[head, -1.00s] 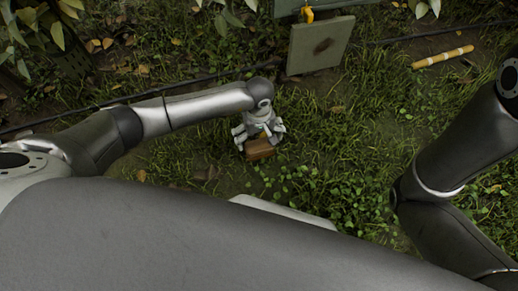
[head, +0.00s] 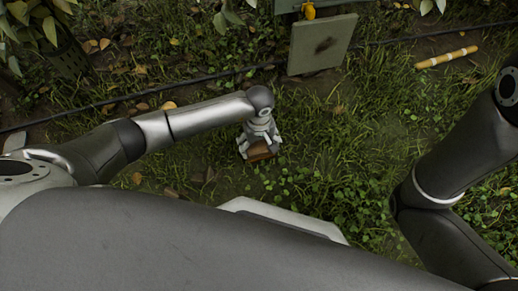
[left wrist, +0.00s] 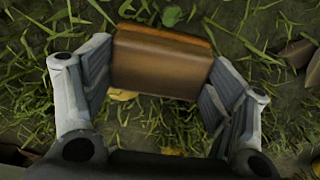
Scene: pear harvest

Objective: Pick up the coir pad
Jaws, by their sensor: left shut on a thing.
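The coir pad (head: 261,151) is a small brown block low over the grass in the head view. In the left wrist view the pad (left wrist: 160,64) sits between the fingers, its brown face towards the camera and a lighter orange-brown edge along its top. My left gripper (head: 260,147) is shut on the pad, one finger at each side, as the left wrist view shows (left wrist: 158,82). I cannot tell how far the pad is from the ground. My right arm shows at the right of the head view, but its gripper is out of view.
A grey-green square panel (head: 321,45) with a dark smudge stands at the top centre, below a yellow item (head: 309,12). A yellow stick with white bands (head: 447,57) lies at the upper right. A dark hose (head: 190,87) crosses the grass behind my left arm.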

